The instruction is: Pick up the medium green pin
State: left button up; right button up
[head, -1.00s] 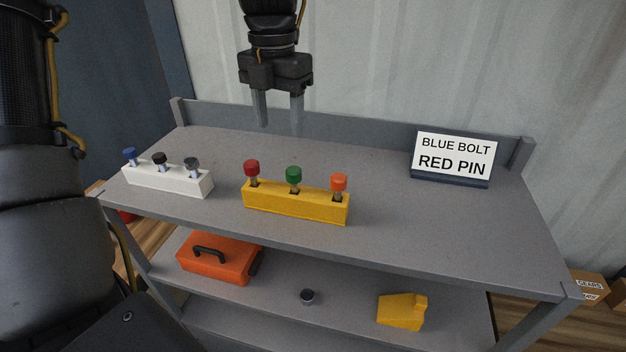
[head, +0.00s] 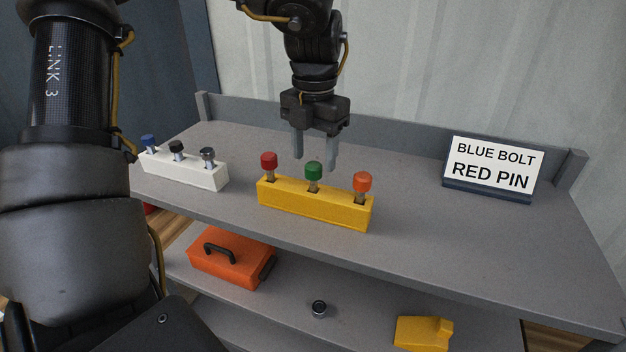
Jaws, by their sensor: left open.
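The green pin (head: 313,170) stands upright in the middle hole of the yellow block (head: 315,206) on the top shelf. A red pin (head: 269,160) stands to its left and an orange pin (head: 362,182) to its right in the same block. My left gripper (head: 315,163) points down with its fingers apart and nothing between them. Its fingertips appear just above and behind the green pin's head, not around it. My right gripper is not in view.
A white block (head: 184,170) with three bolts stands at the left. A sign (head: 492,165) reading "BLUE BOLT RED PIN" stands at the back right. A back rail (head: 400,137) edges the grey shelf (head: 440,245). An orange toolbox (head: 228,262) and a yellow object (head: 423,333) lie below.

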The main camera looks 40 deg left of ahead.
aim_at(314, 164)
pick_arm(q)
jog(key=shift+w+f, duration=0.25)
jog(key=shift+f, duration=0.25)
jog(key=shift+s+f+p, duration=0.15)
jog(key=shift+f+p, duration=0.15)
jog(key=shift+p, duration=0.15)
jog(key=f+p, duration=0.1)
jog(key=f, duration=0.1)
jog(key=f+p, duration=0.1)
jog(key=f, duration=0.1)
jog(key=shift+a+f, duration=0.2)
jog(key=shift+f, duration=0.1)
jog(key=shift+d, duration=0.1)
jog(key=shift+r, duration=0.1)
jog(key=shift+c, duration=1.1)
jog(key=c, duration=0.9)
